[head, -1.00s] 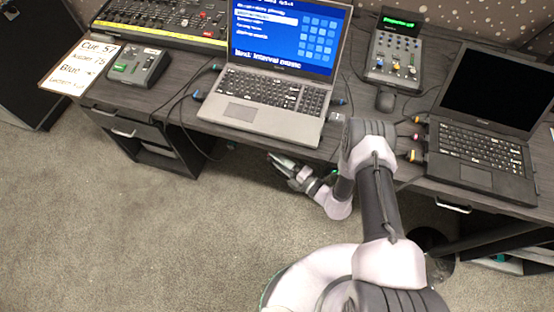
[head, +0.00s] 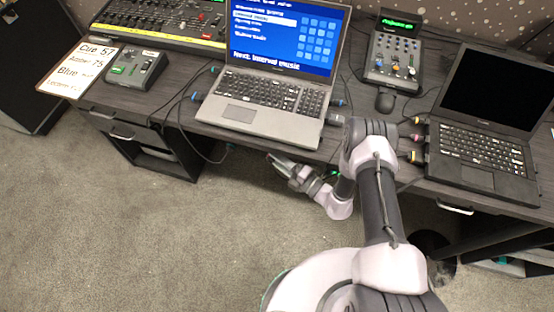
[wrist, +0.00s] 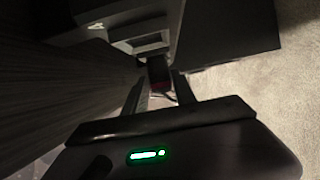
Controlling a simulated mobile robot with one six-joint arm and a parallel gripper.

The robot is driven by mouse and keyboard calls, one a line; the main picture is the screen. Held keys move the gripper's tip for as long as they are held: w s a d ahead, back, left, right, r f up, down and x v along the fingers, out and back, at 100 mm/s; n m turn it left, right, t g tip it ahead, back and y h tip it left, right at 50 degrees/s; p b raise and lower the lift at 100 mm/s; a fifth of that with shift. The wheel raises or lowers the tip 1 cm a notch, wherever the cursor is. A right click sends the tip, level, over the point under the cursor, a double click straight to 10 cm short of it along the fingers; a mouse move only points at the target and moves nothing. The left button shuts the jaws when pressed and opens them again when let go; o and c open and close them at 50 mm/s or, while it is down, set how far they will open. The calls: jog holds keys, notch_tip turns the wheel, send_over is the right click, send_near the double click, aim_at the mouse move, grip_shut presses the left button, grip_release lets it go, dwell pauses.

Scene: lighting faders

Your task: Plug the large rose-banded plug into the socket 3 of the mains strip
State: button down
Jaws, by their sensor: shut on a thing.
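In the head view my gripper (head: 281,166) is low in front of the desk, just below its front edge under the left laptop. In the wrist view my gripper (wrist: 160,88) has its two fingers closed on a small dark block with a dull red face, which I take to be the plug (wrist: 158,70). The picture is too dark to make out a rose band or the plug's pins. I cannot make out the mains strip or its socket 3 in either view. Grey box shapes lie beyond the plug in the wrist view.
Cables (head: 195,150) hang off the front edge. The carpet (head: 130,240) is clear.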

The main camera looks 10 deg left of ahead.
jog(key=shift+w+d+r, duration=0.1)
jog(key=shift+w, duration=0.1)
jog(key=c, duration=0.9)
grip_release()
